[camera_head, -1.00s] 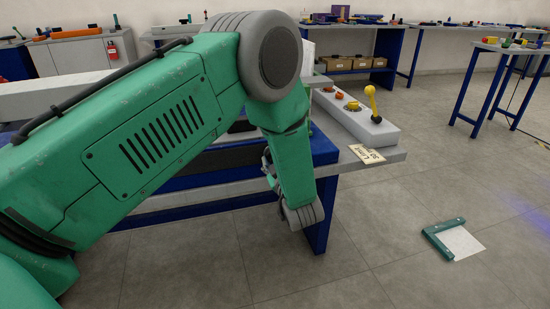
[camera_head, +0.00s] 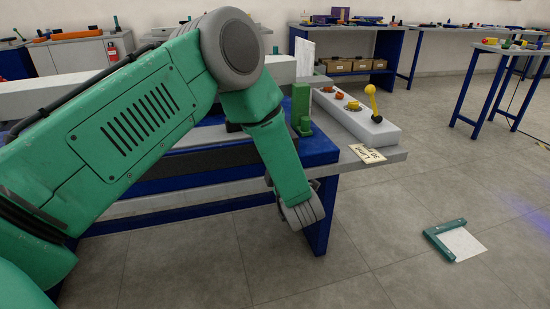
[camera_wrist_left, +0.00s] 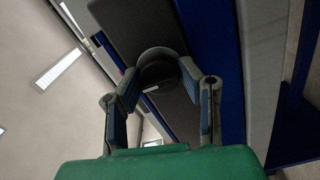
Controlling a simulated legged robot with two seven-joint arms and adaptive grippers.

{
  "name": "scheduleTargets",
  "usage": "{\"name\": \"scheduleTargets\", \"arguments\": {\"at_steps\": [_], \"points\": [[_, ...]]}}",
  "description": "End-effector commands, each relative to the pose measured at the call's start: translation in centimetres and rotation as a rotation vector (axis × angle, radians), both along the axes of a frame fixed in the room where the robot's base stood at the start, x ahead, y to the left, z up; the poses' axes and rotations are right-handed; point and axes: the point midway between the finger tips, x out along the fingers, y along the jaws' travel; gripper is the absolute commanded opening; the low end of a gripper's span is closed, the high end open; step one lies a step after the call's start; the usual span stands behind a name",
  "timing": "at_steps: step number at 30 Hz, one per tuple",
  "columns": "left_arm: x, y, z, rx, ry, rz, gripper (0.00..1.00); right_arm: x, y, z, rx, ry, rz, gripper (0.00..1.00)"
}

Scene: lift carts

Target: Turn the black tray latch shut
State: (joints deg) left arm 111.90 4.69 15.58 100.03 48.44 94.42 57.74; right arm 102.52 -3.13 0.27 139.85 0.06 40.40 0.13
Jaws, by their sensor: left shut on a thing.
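In the left wrist view my left gripper (camera_wrist_left: 158,78) has its two fingers closed on the sides of a dark round knob, which I take for the black tray latch (camera_wrist_left: 158,56). The knob stands out from a dark grey panel (camera_wrist_left: 140,18), probably the tray front. The dark front bar (camera_head: 205,158) shows along the blue bench edge behind the arm. The latch's turn angle cannot be told. My right gripper is not in view.
A blue-topped bench (camera_head: 322,148) holds a green upright part (camera_head: 301,108). Beside it is a pale control box (camera_head: 350,115) with a yellow ball lever (camera_head: 372,100) and a paper tag (camera_head: 367,153). A green-edged floor plate (camera_head: 441,240) lies at right. The floor between is clear.

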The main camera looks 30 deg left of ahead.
Motion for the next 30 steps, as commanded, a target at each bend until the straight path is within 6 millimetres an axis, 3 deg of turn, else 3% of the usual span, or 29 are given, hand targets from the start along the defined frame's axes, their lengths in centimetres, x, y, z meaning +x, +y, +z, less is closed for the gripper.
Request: {"name": "scheduleTargets", "arguments": {"at_steps": [17, 18, 20, 30], "points": [[-0.05, 0.13, -0.03, -0.023, -0.026, 0.003, 0.04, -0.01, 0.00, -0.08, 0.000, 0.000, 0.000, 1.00], [-0.05, 0.13, -0.04, -0.024, -0.026, 0.003, 0.36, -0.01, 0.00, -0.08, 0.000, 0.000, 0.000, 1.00], [-0.05, 0.12, -0.07, -0.024, -0.026, 0.003, 0.53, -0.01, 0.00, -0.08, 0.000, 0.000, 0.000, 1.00], [-0.16, -0.13, -0.13, -0.024, -0.023, 0.001, 0.53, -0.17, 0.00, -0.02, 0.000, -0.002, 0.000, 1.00]]}}
